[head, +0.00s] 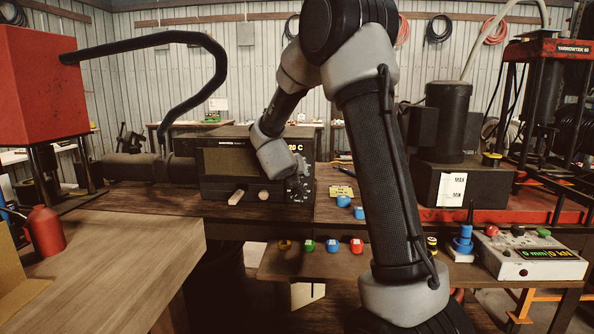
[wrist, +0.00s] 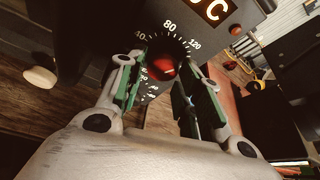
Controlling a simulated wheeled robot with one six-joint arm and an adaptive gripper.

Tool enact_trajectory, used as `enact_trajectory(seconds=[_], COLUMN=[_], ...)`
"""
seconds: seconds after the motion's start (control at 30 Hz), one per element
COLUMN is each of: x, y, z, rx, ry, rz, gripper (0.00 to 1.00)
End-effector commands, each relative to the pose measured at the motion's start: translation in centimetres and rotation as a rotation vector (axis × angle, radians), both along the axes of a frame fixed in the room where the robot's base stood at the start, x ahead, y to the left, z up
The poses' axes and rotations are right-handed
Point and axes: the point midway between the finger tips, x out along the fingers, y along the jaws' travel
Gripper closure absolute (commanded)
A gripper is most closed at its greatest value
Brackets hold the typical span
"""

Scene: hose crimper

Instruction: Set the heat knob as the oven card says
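The oven (head: 228,163) is a dark box with a window on the bench, its orange display partly hidden by my arm; "26 C" shows. Its heat knob (wrist: 163,68), dark with a red glow on its face, sits in a dial marked 40, 80 and 120 in the wrist view. My gripper (wrist: 162,80) is at the dial, its green-padded fingers apart on either side of the knob. I cannot tell whether they touch it. The knob's pointer direction is unclear. A small yellow card (head: 342,191) lies right of the oven; its writing is too small to read.
A second small dial shows below the heat knob. Blue caps (head: 344,201) lie near the card. Several coloured pieces stand along the lower shelf (head: 290,265). A red bottle (head: 46,231) stands at the left, and a control box (head: 528,254) at the right.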

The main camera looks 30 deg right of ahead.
Motion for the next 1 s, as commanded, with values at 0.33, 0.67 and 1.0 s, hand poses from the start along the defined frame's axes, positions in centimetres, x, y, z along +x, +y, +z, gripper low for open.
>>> enact_trajectory(seconds=[0.33, 0.67, 1.0], x=[0.1, -3.2, -7.6], y=[0.0, 3.1, 6.9], z=[0.3, 2.2, 4.4], rx=[-0.003, -0.002, -0.003], ry=[-0.005, -0.008, -0.006], rz=[0.001, 0.005, 0.003], gripper=[0.5, 0.5, 0.5])
